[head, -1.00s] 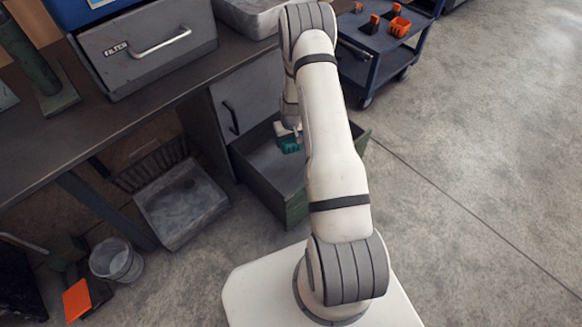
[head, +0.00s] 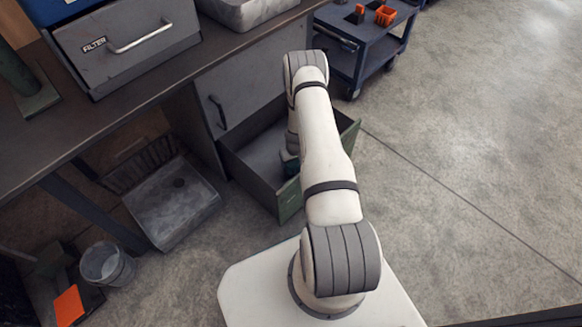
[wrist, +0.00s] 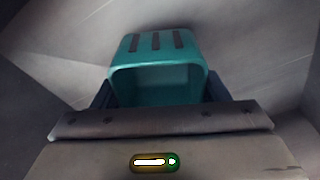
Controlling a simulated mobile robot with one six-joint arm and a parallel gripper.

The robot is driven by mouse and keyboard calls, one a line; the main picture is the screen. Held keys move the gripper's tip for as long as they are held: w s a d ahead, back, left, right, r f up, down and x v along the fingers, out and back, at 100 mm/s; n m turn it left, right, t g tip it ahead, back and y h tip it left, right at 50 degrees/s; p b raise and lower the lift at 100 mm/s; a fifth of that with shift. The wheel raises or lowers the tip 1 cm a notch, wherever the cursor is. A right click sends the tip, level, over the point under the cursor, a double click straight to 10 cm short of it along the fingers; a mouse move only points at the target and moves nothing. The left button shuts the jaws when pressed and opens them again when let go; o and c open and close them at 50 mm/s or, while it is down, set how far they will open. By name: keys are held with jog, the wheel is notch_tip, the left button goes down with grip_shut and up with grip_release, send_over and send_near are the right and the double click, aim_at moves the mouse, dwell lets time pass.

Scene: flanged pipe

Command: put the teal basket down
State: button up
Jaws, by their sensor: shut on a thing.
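The teal basket (wrist: 157,60) fills the middle of the wrist view, with dark slots in its top face and its open side toward the camera. My gripper (wrist: 160,95) is shut on it, with a dark finger at each side. My arm hides the rest of the basket and the gripper there. I cannot tell whether the basket touches the drawer floor.
The drawer walls stand close around. The workbench (head: 140,110) with a grey filter drawer (head: 125,50) is at left. A blue cart (head: 365,45) stands behind at right. A grey tray (head: 172,205) and a bucket (head: 107,263) are on the floor. The right floor is clear.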

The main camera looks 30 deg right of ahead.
jog(key=shift+f, duration=1.15)
jog(key=shift+b, duration=0.3)
jog(key=shift+f, duration=0.2)
jog(key=o, duration=1)
jog(key=shift+r, duration=0.15)
